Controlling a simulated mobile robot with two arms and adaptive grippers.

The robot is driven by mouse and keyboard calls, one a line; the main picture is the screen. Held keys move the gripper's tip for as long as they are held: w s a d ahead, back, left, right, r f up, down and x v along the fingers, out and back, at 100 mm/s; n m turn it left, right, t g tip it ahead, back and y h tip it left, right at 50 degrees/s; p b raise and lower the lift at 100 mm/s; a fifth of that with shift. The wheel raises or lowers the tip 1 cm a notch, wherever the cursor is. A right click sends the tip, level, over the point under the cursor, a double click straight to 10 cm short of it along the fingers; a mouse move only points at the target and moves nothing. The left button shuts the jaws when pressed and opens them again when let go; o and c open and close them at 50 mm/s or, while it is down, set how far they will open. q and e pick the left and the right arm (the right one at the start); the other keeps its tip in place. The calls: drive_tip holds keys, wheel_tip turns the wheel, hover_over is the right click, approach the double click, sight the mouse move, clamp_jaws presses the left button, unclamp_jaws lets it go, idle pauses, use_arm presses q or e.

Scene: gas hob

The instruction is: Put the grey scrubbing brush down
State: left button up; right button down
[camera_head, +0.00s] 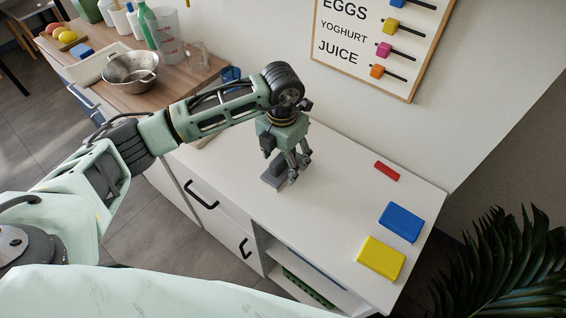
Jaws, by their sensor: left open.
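The grey scrubbing brush (273,178) is on the white counter top (335,205), near its front edge. My left gripper (297,168) points down at the brush from above, with its fingers low by the brush's right side. Its jaws are open. The gripper partly hides the brush, and I cannot tell whether the fingers touch it. My right gripper is out of view.
A blue block (401,222), a yellow block (380,258) and a small red piece (387,171) lie at the counter's right. A metal bowl (128,72) and a green bottle (148,27) stand on the wooden top at left. The counter's middle is clear.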

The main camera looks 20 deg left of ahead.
sight(283, 167)
use_arm(q)
wheel_tip(283, 167, down, 2)
drive_tip(key=shift+w+d+f, duration=0.1)
drive_tip(key=shift+f, duration=0.4)
drive_tip(key=c, duration=1.5)
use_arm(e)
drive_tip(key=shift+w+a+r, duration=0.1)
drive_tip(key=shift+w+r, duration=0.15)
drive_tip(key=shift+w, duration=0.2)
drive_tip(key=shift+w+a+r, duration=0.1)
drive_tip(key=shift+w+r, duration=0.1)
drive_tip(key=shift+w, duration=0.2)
use_arm(q)
drive_tip(key=shift+r, duration=0.1)
